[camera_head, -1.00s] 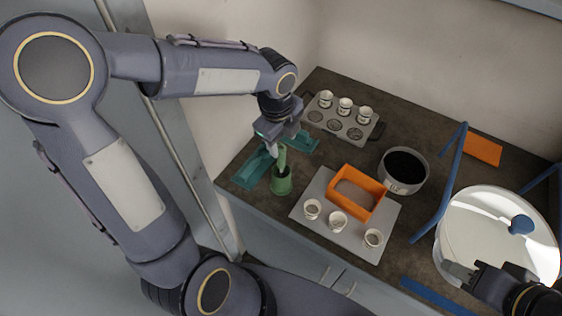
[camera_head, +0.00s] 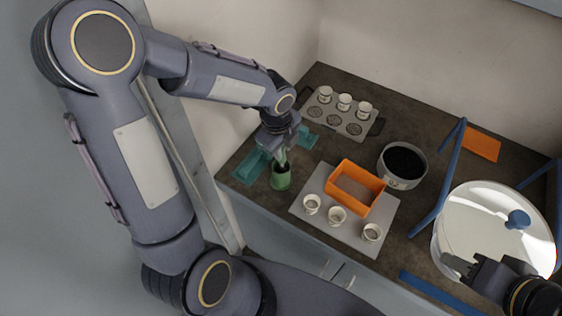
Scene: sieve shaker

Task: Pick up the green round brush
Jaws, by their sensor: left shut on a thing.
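Teal holders (camera_head: 250,166) lie beside the cup. A grey tray (camera_head: 322,226) carries an orange frame (camera_head: 341,200) and several small cups. A muffin-like rack (camera_head: 358,128) with cups stands behind. A black-filled pot (camera_head: 403,163), blue bars (camera_head: 431,212) and the large white pot (camera_head: 475,218) are right.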

